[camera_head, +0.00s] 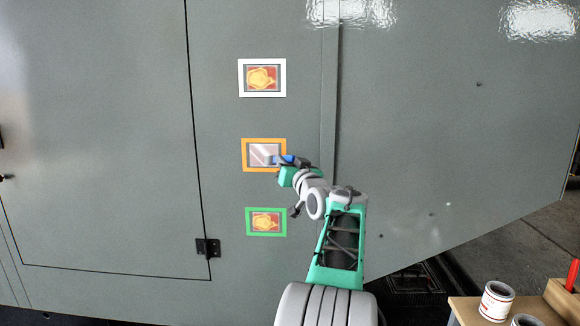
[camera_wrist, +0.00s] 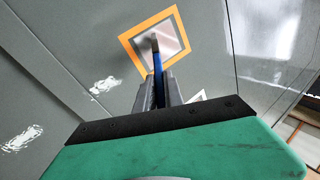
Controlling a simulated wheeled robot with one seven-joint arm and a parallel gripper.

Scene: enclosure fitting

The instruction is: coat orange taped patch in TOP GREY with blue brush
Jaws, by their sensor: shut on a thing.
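The orange taped patch (camera_head: 249,165) is the middle of three framed patches on the grey enclosure wall. Its inside looks pale pinkish grey, with a lighter streak. It also shows in the wrist view (camera_wrist: 132,55). My gripper (camera_head: 292,165) is shut on the blue brush (camera_head: 284,159), just right of the patch. In the wrist view, the brush (camera_wrist: 158,62) points up from between the fingers (camera_wrist: 158,90), its tip over the patch's inside. I cannot tell whether the bristles touch the surface. A paint can (camera_head: 496,301) stands at bottom right; its label is too small to read.
A white-framed patch (camera_head: 262,94) above and a green-framed patch (camera_head: 266,233) below both show yellow and orange-red inside. A wooden table (camera_head: 467,312) holds the cans and a red-handled item (camera_head: 572,276). A vertical ridge (camera_head: 328,110) and a hinge (camera_head: 208,248) stand on the wall.

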